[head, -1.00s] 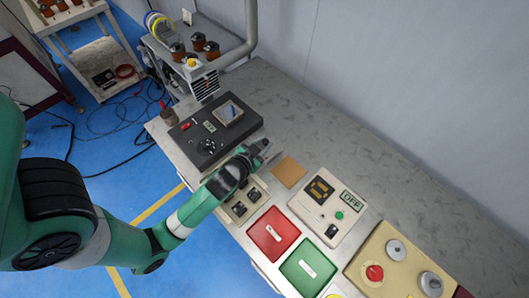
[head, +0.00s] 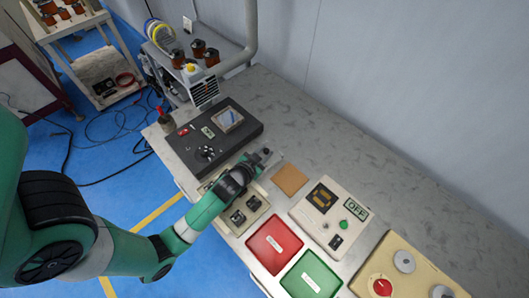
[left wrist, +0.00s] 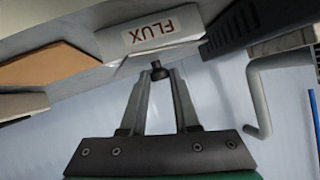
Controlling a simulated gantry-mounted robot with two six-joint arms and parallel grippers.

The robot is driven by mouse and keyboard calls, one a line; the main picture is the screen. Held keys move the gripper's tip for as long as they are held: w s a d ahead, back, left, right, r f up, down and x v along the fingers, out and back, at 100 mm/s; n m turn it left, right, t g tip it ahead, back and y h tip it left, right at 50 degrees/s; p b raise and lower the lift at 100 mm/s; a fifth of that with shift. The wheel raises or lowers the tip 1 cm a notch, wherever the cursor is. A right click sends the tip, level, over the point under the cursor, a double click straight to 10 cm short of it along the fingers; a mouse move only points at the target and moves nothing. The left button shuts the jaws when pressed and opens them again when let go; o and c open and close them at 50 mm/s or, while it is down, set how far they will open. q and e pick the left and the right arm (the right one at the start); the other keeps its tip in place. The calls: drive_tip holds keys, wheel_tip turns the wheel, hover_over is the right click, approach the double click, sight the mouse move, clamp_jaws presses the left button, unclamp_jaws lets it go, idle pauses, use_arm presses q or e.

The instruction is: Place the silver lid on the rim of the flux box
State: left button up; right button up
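The flux box (left wrist: 151,33) is pale grey with a FLUX label, upside down in the left wrist view. The silver lid (left wrist: 185,47) appears as a thin bright strip along the box's rim; whether it fully rests there cannot be told. Its dark knob (left wrist: 159,71) is between the fingertips of my left gripper (left wrist: 160,75), which look shut on it. In the head view, my left gripper (head: 263,158) is between the black device and the brown pad, and largely hides the box and lid. My right gripper is not in view.
A black device (head: 215,135) stands to the left and a brown pad (head: 290,179) to the right. A control panel with an OFF sign (head: 330,215), a red box (head: 274,245) and a green box (head: 310,275) stand nearer. The table's wall side (head: 360,165) is clear.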

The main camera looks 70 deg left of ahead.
use_arm(q)
drive_tip(key=o, duration=0.4)
drive_tip(key=shift+r, duration=0.1)
drive_tip(key=p+v, duration=0.2)
drive_tip(key=v, duration=1)
drive_tip(key=shift+p, duration=0.35)
